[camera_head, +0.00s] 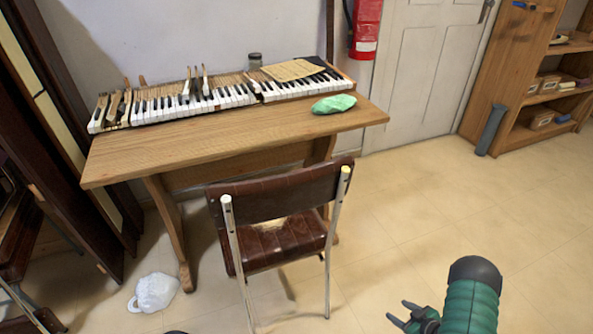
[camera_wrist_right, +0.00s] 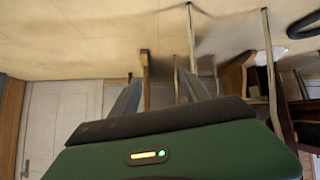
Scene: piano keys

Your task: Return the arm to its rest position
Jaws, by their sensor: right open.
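My right gripper (camera_head: 402,318) shows at the bottom right of the head view, at the end of my green and black right arm. It is low over the open floor, right of the chair, and holds nothing that I can see. In the right wrist view its two grey fingers (camera_wrist_right: 162,95) stand apart with nothing between them, and the room appears upside down. The piano keys (camera_head: 190,100) lie on the wooden table (camera_head: 220,140), well away from the gripper. Some keys at the left are raised or loose. My left gripper is not in view.
A brown chair (camera_head: 275,240) with metal legs stands before the table. A green cloth (camera_head: 334,104) and a jar (camera_head: 255,61) are on the table. A white bag (camera_head: 154,292) lies on the floor at left. A wooden shelf (camera_head: 505,80) stands at right. The right floor is clear.

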